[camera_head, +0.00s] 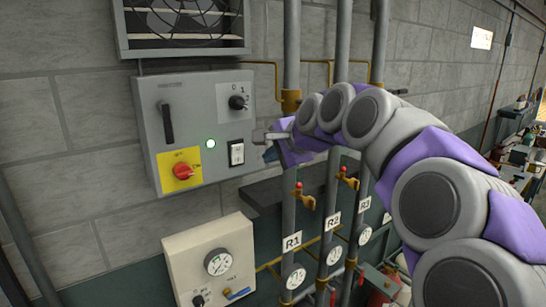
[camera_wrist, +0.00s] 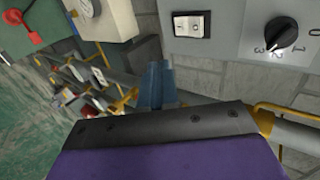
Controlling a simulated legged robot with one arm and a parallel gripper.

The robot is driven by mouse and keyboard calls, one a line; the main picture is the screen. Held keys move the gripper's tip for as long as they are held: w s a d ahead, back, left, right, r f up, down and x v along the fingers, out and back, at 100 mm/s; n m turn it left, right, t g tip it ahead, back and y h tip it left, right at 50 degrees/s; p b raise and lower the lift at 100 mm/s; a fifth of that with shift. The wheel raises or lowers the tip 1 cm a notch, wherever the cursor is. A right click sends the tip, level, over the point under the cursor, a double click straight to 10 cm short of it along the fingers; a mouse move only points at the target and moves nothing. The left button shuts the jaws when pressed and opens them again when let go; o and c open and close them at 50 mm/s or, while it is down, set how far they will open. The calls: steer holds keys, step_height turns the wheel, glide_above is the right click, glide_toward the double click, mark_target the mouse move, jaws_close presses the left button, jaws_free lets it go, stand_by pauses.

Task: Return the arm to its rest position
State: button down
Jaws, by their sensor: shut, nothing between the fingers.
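My arm reaches in from the right in the head view, grey and purple. My gripper (camera_head: 268,143) is beside the right edge of the grey control box (camera_head: 150,95), near its black-and-white rocker switch (camera_head: 236,152). In the wrist view my gripper (camera_wrist: 157,70) shows its blue fingers close together and shut, with nothing held. The rocker switch (camera_wrist: 187,24) and the black rotary knob (camera_wrist: 281,33) are above and to the right of the fingers there. The fingers look apart from the switch in the wrist view.
A green lamp (camera_head: 210,143) is lit, and a red knob (camera_head: 182,171) sits on a yellow plate. Pipes labelled R1 (camera_head: 292,242), R2 and R3 carry red-tipped valves below my arm. A white gauge box (camera_head: 212,255) is lower left. A fan unit (camera_head: 182,22) is above.

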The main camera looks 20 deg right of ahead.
steer(key=s+a+f+n+g+b, duration=0.2)
steer(key=s+a+f+n+b, duration=0.15)
steer(key=s+f, duration=0.5)
steer(key=s+a+f+n+g+h+b, duration=0.1)
steer(key=s+a+f+n+g+b, duration=0.3)
steer(key=f, duration=0.8)
steer(key=s+a+f+n+g+b, duration=0.1)
steer(key=s+f+n+b, duration=0.1)
steer(key=s+f+b, duration=0.55)
steer(key=s+d+f+n+g+h+b, duration=0.2)
steer(key=s+f+n+g+b, duration=0.3)
steer(key=s+f, duration=1.7)
steer(key=shift+d+f+b, duration=0.45)
steer(key=shift+f+b, duration=0.15)
steer(key=shift+f, duration=0.35)
steer(key=shift+s, duration=0.1)
